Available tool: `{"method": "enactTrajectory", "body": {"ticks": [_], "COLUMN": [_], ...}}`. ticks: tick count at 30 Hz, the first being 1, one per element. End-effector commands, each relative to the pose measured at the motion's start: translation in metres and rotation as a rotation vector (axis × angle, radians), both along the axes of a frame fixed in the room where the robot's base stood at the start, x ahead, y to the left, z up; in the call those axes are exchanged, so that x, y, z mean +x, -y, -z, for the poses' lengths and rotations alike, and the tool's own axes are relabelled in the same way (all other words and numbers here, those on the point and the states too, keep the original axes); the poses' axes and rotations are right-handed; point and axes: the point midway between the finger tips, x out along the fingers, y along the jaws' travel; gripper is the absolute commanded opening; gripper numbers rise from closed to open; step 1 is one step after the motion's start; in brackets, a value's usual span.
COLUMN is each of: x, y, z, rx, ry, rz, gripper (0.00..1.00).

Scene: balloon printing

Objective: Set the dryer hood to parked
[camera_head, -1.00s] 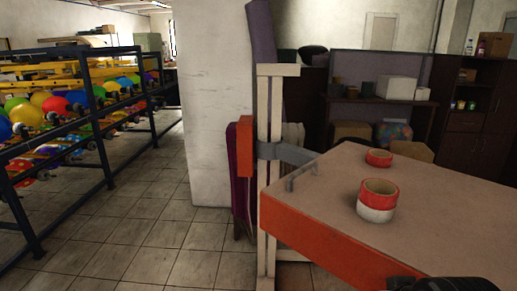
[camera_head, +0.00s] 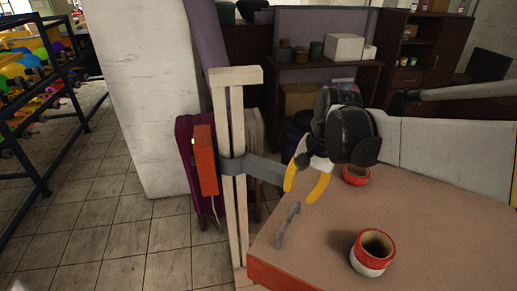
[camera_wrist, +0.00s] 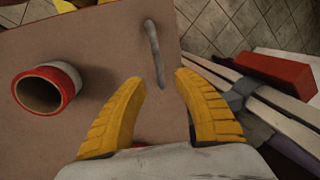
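The likely dryer hood is a flat brown-topped slab (camera_head: 330,250) with an orange edge. A grey bracket (camera_head: 255,168) joins it to a cream upright post (camera_head: 236,150). A grey bar handle (camera_head: 287,225) lies along its left edge; it also shows in the wrist view (camera_wrist: 154,50). My gripper (camera_head: 302,192), with yellow fingers, is open and empty, above the slab close to the far end of the handle. In the wrist view my gripper (camera_wrist: 160,78) has the handle's near end between its fingertips in the picture. I cannot tell whether they touch.
A red-and-white ring (camera_head: 372,254) and a second red ring (camera_head: 356,175) sit on the slab. A white pillar (camera_head: 150,110) and a balloon rack (camera_head: 35,110) stand left. Tiled floor between them is free.

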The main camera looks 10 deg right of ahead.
Motion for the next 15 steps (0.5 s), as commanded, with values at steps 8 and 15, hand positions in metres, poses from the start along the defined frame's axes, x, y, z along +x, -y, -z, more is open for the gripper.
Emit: {"method": "enactTrajectory", "body": {"ticks": [8,15], "x": [0.006,0.011], "y": [-0.008,-0.013], "z": [0.052,0.091], "rx": [0.000,-0.001], "ry": [0.000,0.001], "rz": [-0.002,-0.002], "gripper": [0.36,0.36]}}
